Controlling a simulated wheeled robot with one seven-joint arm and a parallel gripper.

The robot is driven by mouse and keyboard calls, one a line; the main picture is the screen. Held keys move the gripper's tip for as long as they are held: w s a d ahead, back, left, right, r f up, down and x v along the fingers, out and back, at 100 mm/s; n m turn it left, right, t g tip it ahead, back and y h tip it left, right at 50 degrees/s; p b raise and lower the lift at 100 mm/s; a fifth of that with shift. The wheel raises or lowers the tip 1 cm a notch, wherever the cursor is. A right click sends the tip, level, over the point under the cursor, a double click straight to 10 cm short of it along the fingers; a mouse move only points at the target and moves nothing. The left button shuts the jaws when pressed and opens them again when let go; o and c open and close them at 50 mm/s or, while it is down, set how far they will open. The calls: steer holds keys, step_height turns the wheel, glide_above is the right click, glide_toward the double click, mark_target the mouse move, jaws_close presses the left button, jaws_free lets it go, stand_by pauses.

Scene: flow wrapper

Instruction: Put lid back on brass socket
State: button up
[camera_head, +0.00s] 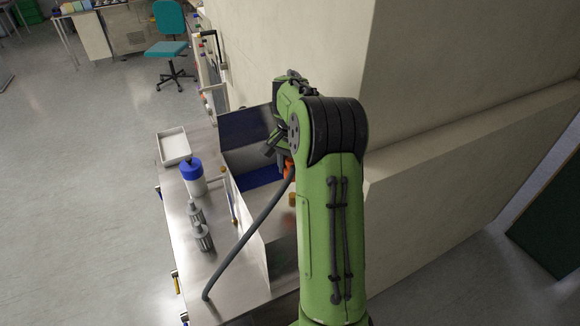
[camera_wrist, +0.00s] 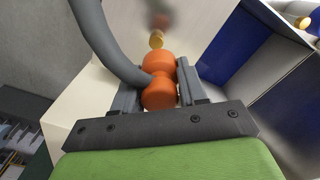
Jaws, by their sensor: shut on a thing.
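My gripper (camera_wrist: 160,97) is shut on an orange, double-lobed lid (camera_wrist: 160,66) in the wrist view. A small brass-coloured round piece (camera_wrist: 156,41), which looks like the brass socket, shows just beyond the lid. I cannot tell whether they touch. In the head view a bit of the orange lid (camera_head: 288,168) shows left of my green arm, and my arm hides most of the gripper. A small brownish piece (camera_head: 292,199) shows below it, too small to make out.
A grey hose (camera_head: 252,232) runs from the bench (camera_head: 180,238) up to the orange lid; it crosses the wrist view (camera_wrist: 100,35). A blue-capped bottle (camera_head: 193,178), grey fittings (camera_head: 202,236) and a white tray (camera_head: 173,146) stand on the left. A wall (camera_head: 440,135) rises right.

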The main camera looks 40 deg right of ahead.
steer(key=shift+s+f+b, duration=0.55)
steer(key=shift+f+b, duration=0.1)
steer(key=shift+f, duration=0.1)
steer(key=f+b, duration=0.2)
steer(key=f, duration=0.1)
steer(key=f+b, duration=0.1)
steer(key=shift+w+f, duration=0.15)
steer(key=shift+w, duration=0.2)
steer(key=shift+s+f+b, duration=0.15)
steer(key=shift+f+b, duration=0.05)
steer(key=shift+b, duration=0.15)
steer(key=shift+f, duration=0.1)
stand_by(0.9)
steer(key=o, duration=1.7)
steer(key=shift+c, duration=0.2)
